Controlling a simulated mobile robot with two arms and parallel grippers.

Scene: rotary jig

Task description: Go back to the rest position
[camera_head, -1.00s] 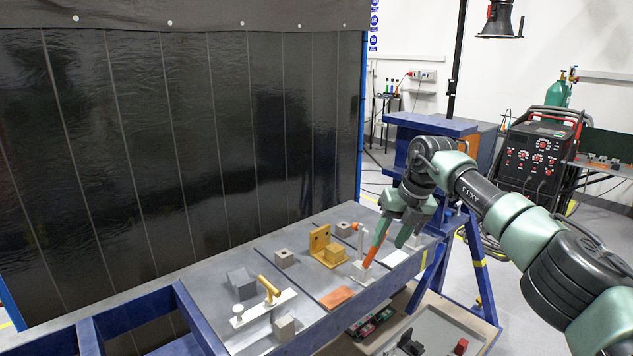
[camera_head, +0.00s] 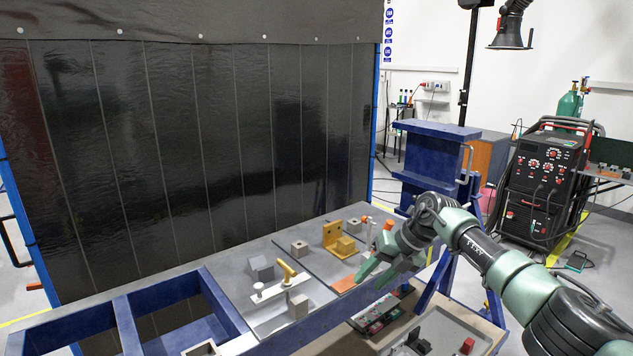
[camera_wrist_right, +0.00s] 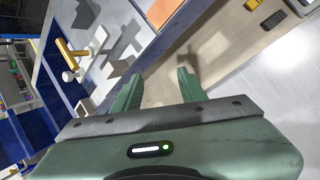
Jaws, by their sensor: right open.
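My right gripper (camera_head: 367,270) is open and empty, in the head view above the front edge of the blue-framed jig table. In the right wrist view its two green fingers (camera_wrist_right: 160,88) stand apart with nothing between them. The jig table (camera_head: 290,232) carries a yellow bracket with a yellow block (camera_head: 340,238), a yellow-handled clamp (camera_head: 285,270) and several grey blocks. An orange plate (camera_head: 345,283) lies near the front edge, partly behind the gripper; it also shows in the right wrist view (camera_wrist_right: 163,12). My left gripper is not in view.
A lower shelf (camera_head: 340,340) in front of the table holds a tray with small dark and red parts. A dark welding curtain (camera_head: 200,150) closes the back. A black welding machine (camera_head: 543,185) stands on the right. Grey floor is free between it and the table.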

